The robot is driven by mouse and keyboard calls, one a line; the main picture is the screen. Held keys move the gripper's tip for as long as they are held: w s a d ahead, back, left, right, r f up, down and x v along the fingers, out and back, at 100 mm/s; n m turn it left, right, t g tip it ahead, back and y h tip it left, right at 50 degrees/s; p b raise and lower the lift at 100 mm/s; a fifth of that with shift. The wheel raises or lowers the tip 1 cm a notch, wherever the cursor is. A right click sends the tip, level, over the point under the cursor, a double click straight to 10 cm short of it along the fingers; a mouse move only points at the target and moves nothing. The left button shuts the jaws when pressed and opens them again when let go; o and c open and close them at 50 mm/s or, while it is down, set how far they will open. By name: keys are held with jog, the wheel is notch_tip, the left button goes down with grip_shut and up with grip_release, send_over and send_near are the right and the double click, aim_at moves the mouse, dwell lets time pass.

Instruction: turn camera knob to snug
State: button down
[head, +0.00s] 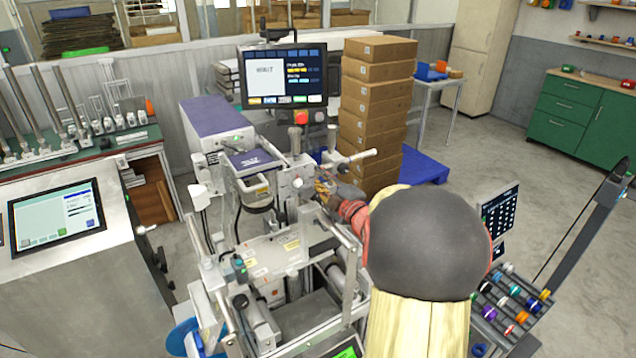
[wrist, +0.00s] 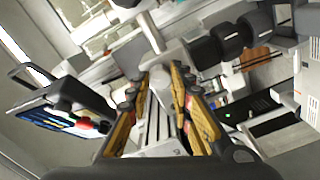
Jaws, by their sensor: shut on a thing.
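My gripper (head: 326,186) reaches into the middle of the grey machine (head: 268,248), below the monitor. In the wrist view my two yellow-and-black fingers (wrist: 163,92) stand on either side of a pale grey rounded knob (wrist: 161,80) and are shut on it. I take this to be the camera knob; its markings are not visible. It sits at the end of a pale post or bracket (wrist: 150,35). In the head view my arm and the machine's parts hide the knob, so its turn angle cannot be told.
A monitor (head: 284,76) with a red button (head: 303,117) stands just behind the gripper. A tall stack of cardboard boxes (head: 375,110) is close behind, on a blue pallet (head: 425,167). Black cylinders (wrist: 228,38) lie close right of the fingers. Open floor (head: 520,140) lies to the right.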

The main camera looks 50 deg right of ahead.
dwell(0.3)
jog(key=c, duration=1.6)
grip_release()
jog(key=shift+c, duration=0.2)
jog(key=shift+o, duration=0.3)
